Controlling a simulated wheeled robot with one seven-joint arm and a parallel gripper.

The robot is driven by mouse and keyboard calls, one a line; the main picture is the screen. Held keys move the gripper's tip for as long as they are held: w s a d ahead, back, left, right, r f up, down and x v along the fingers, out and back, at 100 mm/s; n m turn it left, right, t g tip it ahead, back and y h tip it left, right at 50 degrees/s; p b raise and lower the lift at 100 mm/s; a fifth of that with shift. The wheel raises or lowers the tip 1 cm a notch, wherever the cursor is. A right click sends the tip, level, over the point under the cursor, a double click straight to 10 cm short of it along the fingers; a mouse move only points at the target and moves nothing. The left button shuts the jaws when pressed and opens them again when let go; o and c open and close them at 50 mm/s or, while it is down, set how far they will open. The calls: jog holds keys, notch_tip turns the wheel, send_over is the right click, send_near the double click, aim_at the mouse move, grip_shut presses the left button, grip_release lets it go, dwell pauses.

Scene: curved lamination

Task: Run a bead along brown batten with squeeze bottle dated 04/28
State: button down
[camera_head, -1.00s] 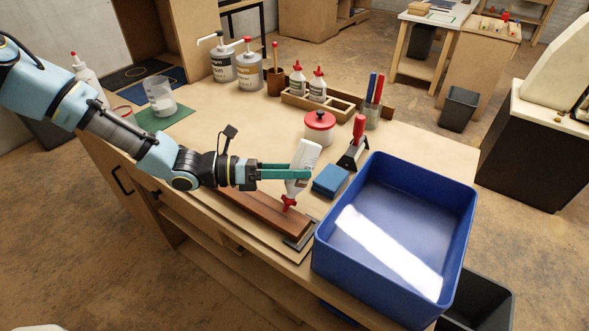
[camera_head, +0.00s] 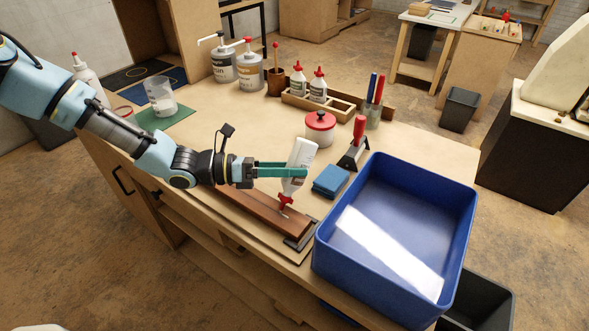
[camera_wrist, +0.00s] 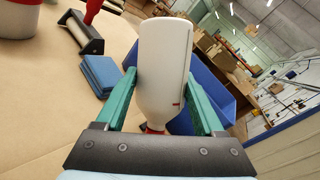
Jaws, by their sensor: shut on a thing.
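My gripper (camera_head: 281,171) is shut on a white squeeze bottle (camera_head: 301,154), which it holds tilted with its red nozzle pointing down. The bottle also shows between the green fingers in the wrist view (camera_wrist: 164,66); no date is readable on it. The brown batten (camera_head: 252,207) lies along the front of the bench. The nozzle tip is at the batten's top face near its right end; I cannot tell whether it touches. A short pale mark shows on the wood just by the tip.
A blue bin (camera_head: 372,285) stands at the bench's right end. A blue block (camera_head: 330,181), a red-handled roller (camera_head: 355,145) and a red-lidded pot (camera_head: 319,129) stand behind the batten. More squeeze bottles (camera_head: 298,82) stand in a wooden rack (camera_head: 341,107).

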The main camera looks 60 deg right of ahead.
jog(key=shift+w, duration=0.6)
jog(key=shift+w, duration=1.05)
jog(key=shift+w, duration=0.15)
jog(key=shift+w, duration=0.85)
jog(key=shift+w, duration=1)
jog(key=shift+w, duration=0.1)
jog(key=shift+w, duration=0.9)
